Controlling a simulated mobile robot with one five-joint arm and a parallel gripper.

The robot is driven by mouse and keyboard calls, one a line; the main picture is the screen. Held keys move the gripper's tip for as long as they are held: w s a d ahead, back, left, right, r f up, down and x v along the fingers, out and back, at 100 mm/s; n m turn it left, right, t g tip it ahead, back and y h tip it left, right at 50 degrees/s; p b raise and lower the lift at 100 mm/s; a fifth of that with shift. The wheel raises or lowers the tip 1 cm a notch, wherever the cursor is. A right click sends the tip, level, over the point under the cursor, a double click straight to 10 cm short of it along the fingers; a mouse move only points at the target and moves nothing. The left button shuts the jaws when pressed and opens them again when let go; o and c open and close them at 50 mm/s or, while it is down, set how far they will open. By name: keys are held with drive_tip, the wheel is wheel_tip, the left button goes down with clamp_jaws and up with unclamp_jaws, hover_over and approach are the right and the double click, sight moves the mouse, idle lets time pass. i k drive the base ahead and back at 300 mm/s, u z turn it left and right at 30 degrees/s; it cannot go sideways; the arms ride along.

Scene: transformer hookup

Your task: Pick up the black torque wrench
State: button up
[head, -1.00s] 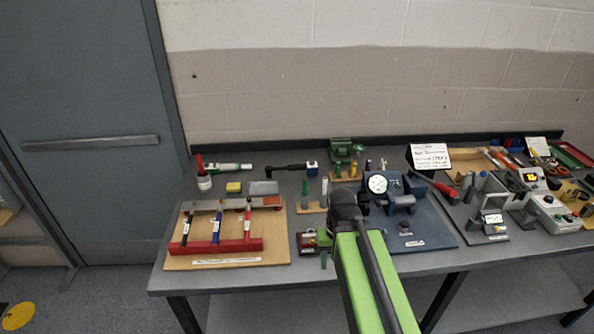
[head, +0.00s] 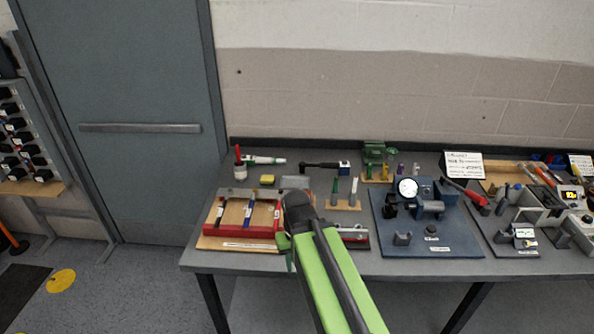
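A black tool with a long dark shaft and a blue-and-white end block, which looks like the black torque wrench (head: 322,166), lies at the back of the grey table. It is left of the green vise-like block. My gripper (head: 292,222) is at the far end of my green arm, over the front-left part of the table. In the picture it is below and left of the wrench, apart from it. My own arm hides the fingertips, so I cannot tell whether they are open or shut.
Left of my arm is a wooden board (head: 236,244) with a red rack and colored-handled tools. A blue fixture with a dial gauge (head: 408,188) stands to the right. A red-handled tool (head: 466,192) lies beyond it. Small upright pegs stand just in front of the wrench.

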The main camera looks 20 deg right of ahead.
sight(343, 170)
drive_tip(key=u, duration=5)
drive_tip(key=i, duration=0.1)
drive_tip(key=z, duration=1.7)
drive_tip(key=k, duration=1.7)
drive_tip(key=z, duration=1.15)
drive_tip(key=i, duration=1.65)
